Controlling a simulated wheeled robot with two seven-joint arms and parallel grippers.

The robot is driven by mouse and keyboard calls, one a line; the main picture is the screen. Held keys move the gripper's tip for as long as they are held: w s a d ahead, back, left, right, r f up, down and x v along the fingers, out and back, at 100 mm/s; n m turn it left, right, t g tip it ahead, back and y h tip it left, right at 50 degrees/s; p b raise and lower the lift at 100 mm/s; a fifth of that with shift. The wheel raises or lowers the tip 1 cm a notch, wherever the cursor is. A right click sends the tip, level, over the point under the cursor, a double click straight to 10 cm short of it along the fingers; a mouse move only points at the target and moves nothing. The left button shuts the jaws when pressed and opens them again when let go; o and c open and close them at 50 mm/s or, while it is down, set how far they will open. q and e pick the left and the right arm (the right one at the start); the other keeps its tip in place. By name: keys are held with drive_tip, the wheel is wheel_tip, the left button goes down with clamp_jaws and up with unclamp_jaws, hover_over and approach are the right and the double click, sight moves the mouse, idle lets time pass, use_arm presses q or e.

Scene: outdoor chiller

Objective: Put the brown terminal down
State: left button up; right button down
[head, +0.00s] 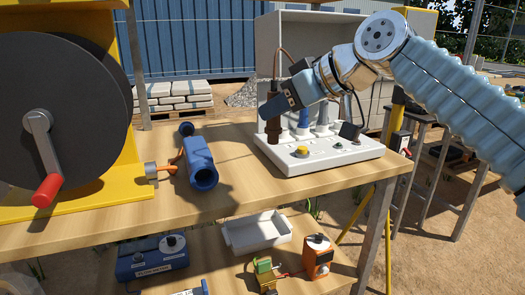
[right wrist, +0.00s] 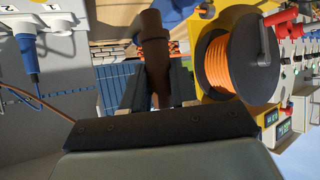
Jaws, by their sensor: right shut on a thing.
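My right gripper (head: 271,105) comes in from the right and is shut on the brown terminal (head: 273,130). The terminal hangs upright over the left end of the white terminal panel (head: 330,156), with a brown cable rising from its top. I cannot tell whether its lower end touches the panel. In the right wrist view the terminal (right wrist: 154,50) is between the two dark fingers of the gripper (right wrist: 157,90). A blue terminal (head: 303,117) stands on the panel behind the gripper. My left gripper is not in view.
A black cable reel with a red crank handle (head: 47,190) stands at left on a yellow frame. A blue cylindrical device (head: 200,163) lies between reel and panel. Bare wooden tabletop (head: 245,195) shows in front. A lower shelf holds a white tray (head: 256,231) and several devices.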

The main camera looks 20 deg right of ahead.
drive_tip(key=w+a+f, duration=0.1)
drive_tip(key=w+f, duration=0.3)
drive_tip(key=w+a+f, duration=0.2)
drive_tip(key=w+f, duration=0.2)
drive_tip(key=w+a+f, duration=0.1)
drive_tip(key=w+f, duration=0.4)
drive_tip(key=shift+a, duration=0.15)
drive_tip(key=shift+f, duration=0.25)
drive_tip(key=c, duration=0.9)
unclamp_jaws()
drive_tip(key=shift+r, duration=0.1)
drive_tip(key=shift+o, duration=0.2)
drive_tip(key=shift+r, duration=0.1)
drive_tip(key=v, duration=1.2)
